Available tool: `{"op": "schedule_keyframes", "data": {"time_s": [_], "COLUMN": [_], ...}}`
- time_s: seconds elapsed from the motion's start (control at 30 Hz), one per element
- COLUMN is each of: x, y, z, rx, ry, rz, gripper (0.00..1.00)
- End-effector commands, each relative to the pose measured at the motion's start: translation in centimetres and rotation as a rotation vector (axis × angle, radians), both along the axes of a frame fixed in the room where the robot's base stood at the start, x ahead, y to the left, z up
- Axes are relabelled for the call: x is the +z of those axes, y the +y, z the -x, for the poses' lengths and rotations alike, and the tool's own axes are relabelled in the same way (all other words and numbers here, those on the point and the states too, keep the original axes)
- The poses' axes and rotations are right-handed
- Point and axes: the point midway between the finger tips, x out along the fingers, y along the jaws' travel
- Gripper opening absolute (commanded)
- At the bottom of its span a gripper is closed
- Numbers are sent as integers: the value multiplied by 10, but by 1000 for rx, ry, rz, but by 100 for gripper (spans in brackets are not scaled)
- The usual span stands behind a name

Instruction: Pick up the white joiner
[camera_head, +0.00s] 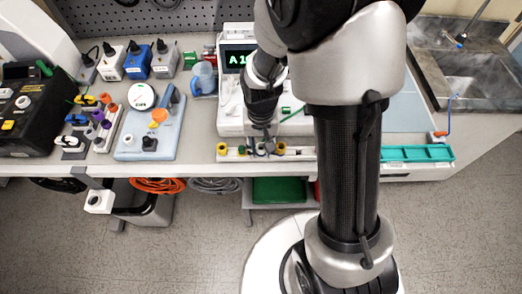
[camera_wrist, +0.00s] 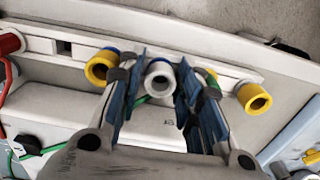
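The white joiner (camera_wrist: 159,79) is a short ring-ended tube with its open end toward the wrist camera. It sits on a pale rail (camera_wrist: 60,35), between a blue-and-yellow joiner (camera_wrist: 102,67) on the left and a yellow joiner (camera_wrist: 253,97) on the right. My gripper (camera_wrist: 160,88) is open, with one blue-padded finger on each side of the white joiner. The pads are close to it, and I see narrow gaps. In the head view my gripper (camera_head: 264,148) points down at the rail (camera_head: 238,154) on the bench's front edge; the white joiner is hard to make out there.
An infusion pump (camera_head: 237,62) with a green display stands behind my gripper. A pale blue tray (camera_head: 127,148) is to the left, and a teal tray (camera_head: 415,153) to the right. A red part (camera_wrist: 9,43) is at the left.

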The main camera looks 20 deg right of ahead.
Motion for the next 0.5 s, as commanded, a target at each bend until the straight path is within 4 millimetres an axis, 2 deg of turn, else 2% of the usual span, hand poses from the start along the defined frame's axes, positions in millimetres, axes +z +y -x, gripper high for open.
{"op": "schedule_keyframes", "data": {"time_s": [0.07, 0.37, 0.5], "x": [1, 1, 1], "y": [0, 0, 0], "z": [0, 0, 0], "rx": [0, 0, 0], "ry": [0, -1, -1], "rz": [0, 0, 0], "gripper": [32, 12, 11]}}
